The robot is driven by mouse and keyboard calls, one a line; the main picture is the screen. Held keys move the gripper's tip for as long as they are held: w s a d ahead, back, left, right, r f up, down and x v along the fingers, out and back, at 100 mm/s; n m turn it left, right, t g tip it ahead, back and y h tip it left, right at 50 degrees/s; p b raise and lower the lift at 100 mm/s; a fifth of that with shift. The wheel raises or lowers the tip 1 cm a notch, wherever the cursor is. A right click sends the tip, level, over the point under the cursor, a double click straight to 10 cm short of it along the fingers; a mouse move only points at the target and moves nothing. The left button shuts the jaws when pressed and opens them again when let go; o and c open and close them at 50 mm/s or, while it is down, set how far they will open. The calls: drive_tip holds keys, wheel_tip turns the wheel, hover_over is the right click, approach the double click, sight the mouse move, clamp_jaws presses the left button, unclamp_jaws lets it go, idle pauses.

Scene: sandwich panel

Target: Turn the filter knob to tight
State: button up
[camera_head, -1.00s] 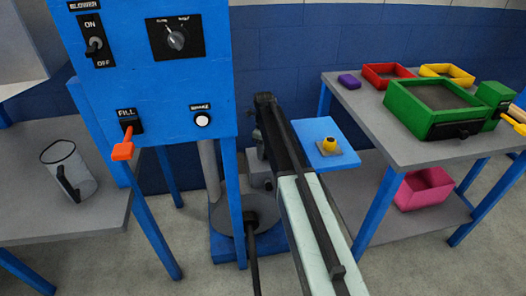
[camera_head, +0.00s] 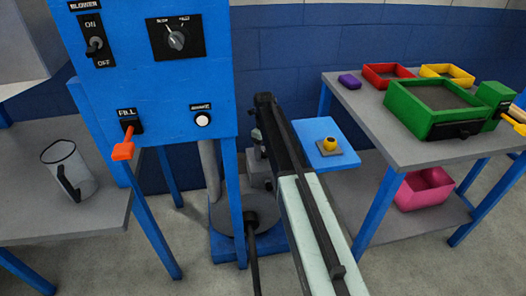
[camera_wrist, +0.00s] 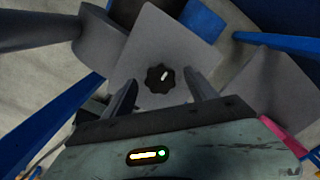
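In the wrist view a black lobed knob (camera_wrist: 159,78) with a white pointer mark sits on a light grey square face (camera_wrist: 150,35). The pointer leans up and slightly right. My gripper (camera_wrist: 160,82) is open, with one dark finger on each side of the knob and gaps between. In the head view my arm hides this knob and most of my gripper. Another black knob (camera_head: 177,40) with a white pointer is on the blue panel (camera_head: 170,85); its labels are too small to read surely.
A blower switch (camera_head: 95,44), an orange fill lever (camera_head: 125,143) and a white button (camera_head: 202,119) are on the panel. A grey workbench (camera_head: 375,125) with coloured bins is further right.

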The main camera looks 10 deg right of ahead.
sight(264, 153)
drive_tip(key=shift+r, duration=0.1)
wheel_tip(264, 153, up, 8)
drive_tip(key=p, duration=0.8)
drive_tip(key=shift+f, duration=0.2)
